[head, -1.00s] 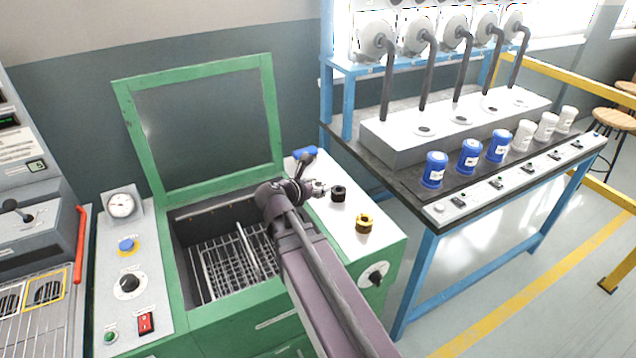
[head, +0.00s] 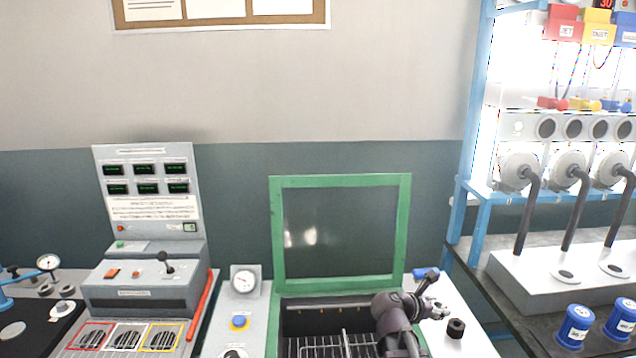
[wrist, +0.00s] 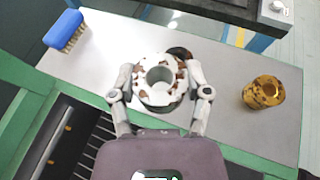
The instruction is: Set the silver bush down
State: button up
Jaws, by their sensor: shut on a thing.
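The silver bush (wrist: 150,96) is a pale ring with brown rust-like patches and a wide bore. In the wrist view it sits upright between the two fingers of my gripper (wrist: 160,92), which is shut on it. In the head view my gripper (head: 432,308) is over the pale top at the right of the green cabinet, and the bush is too small there to make out clearly. The wrist view looks down, so I cannot tell whether the bush touches the surface.
A black bush (head: 456,328) stands close right of my gripper; the held bush mostly hides it in the wrist view (wrist: 180,53). A brass bush (wrist: 263,92) stands further right. A blue brush (wrist: 66,31) lies upper left. The open basket tank (head: 325,345) adjoins the top (wrist: 220,58).

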notch_tip(320, 180, up, 8)
jog(key=p, duration=0.6)
jog(key=shift+f+p, duration=0.15)
jog(key=shift+p, duration=0.2)
